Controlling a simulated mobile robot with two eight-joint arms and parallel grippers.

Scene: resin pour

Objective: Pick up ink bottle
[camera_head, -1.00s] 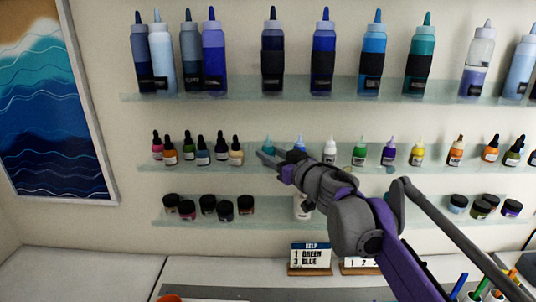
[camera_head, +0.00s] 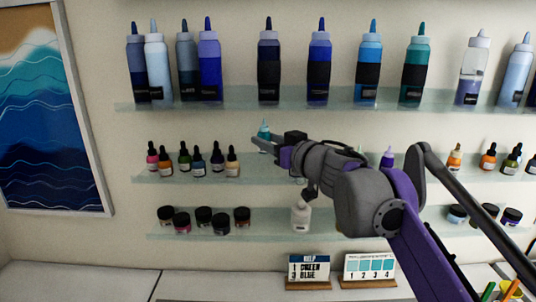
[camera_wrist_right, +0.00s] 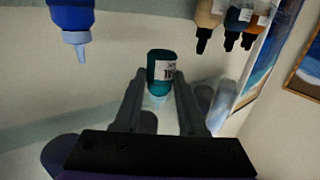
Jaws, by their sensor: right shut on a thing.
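A small teal ink bottle (camera_head: 264,130) with a pointed nozzle is held above the level of the middle shelf's other bottles. It also shows in the right wrist view (camera_wrist_right: 161,68), between the two fingers. My right gripper (camera_head: 260,143) is shut on it; its fingers (camera_wrist_right: 157,95) lie on either side of the bottle. My right arm hides part of the middle shelf behind it. My left gripper is not in view.
Large squeeze bottles stand on the top shelf (camera_head: 225,105) above. Dropper bottles (camera_head: 200,161) stand left on the middle shelf. Jars (camera_head: 203,216) and a white bottle (camera_head: 300,214) are on the lower shelf. Two small signs (camera_head: 309,268) (camera_head: 369,266) stand on the counter below.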

